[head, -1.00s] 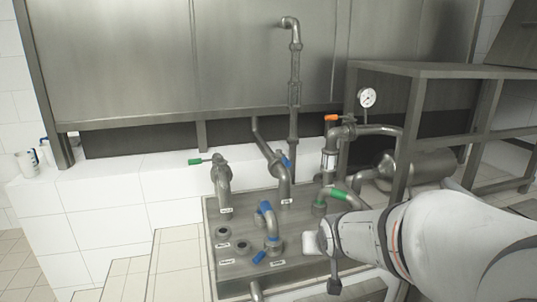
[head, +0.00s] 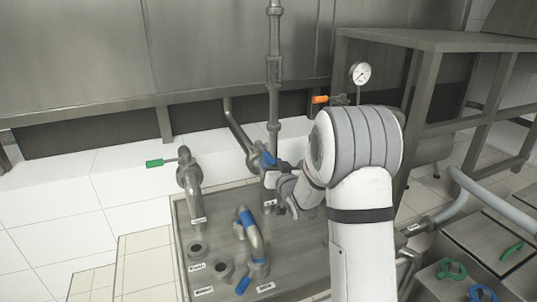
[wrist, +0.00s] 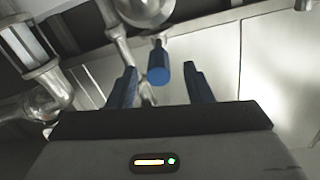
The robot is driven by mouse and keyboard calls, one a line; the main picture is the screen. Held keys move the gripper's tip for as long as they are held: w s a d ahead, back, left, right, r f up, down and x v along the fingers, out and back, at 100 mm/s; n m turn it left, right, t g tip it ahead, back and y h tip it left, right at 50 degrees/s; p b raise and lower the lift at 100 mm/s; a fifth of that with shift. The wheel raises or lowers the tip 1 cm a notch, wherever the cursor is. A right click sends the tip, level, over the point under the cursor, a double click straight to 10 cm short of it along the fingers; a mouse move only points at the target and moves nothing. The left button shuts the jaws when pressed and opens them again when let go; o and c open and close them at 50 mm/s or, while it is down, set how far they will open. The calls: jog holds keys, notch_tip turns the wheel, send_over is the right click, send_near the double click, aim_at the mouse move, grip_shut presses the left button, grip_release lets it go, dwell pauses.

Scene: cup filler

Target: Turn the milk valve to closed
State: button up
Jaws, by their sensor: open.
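A valve with a blue handle (head: 268,158) sits on the middle metal pipe at the back of the panel. In the wrist view the blue handle (wrist: 158,66) points toward me, between or just beyond the two finger tips, with gaps on both sides. My gripper (head: 271,178) is right beside this valve in the head view; the wrist view shows its blue fingers (wrist: 160,76) open and empty. The label plates are too small to read, so I cannot tell which valve is the milk one. My arm hides the right part of the panel.
An orange handle (head: 320,99) and a gauge (head: 360,73) are behind my arm. A metal frame (head: 440,40) stands right.

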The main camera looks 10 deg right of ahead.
aim_at(268, 157)
jog(key=w, duration=0.5)
jog(key=shift+a+p, duration=0.35)
jog(key=shift+p, duration=0.05)
grip_shut()
